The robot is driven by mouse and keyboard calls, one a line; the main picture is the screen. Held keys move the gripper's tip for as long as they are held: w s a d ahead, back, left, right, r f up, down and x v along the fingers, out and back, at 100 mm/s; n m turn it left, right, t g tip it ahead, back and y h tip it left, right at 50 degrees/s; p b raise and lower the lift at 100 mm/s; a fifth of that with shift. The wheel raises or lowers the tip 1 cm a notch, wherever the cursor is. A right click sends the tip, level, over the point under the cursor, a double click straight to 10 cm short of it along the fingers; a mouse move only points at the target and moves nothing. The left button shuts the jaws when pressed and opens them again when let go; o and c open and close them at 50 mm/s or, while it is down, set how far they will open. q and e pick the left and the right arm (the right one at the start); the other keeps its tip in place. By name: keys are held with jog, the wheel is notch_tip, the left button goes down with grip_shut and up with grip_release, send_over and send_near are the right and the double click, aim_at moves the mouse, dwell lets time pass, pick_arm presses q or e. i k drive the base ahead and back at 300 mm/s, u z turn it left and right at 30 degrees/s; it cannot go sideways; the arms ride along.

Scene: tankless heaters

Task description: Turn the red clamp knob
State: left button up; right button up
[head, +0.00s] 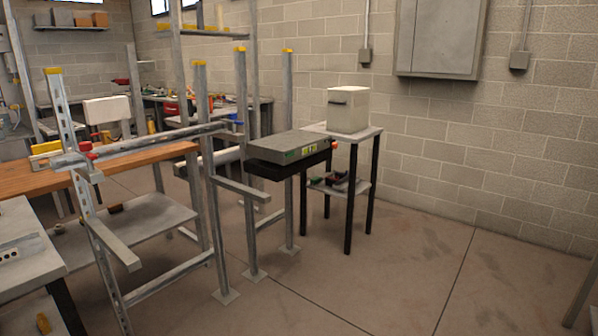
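A small red knob (84,147) sits on a grey metal clamp (75,162) at the left of the head view. The clamp is at the near end of a long horizontal metal bar (160,138), beside a slotted upright post. A small blue part (236,126) shows near the bar's far end. A different red-orange knob (334,144) is on the end of a flat grey unit (290,147) in the middle. The clamp knob is small, so its turn angle cannot be told. Neither of my grippers is in view.
Metal rack posts (205,160) with outward arms stand on the floor. A wooden bench (130,155) is behind the clamp, and a grey table (20,240) is at near left. A small stand (375,135) holds a beige box (348,110). Floor at right is clear.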

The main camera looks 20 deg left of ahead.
aim_at(85, 147)
jog(key=u, duration=0.85)
jog(key=i, duration=1.25)
jog(key=u, duration=1.35)
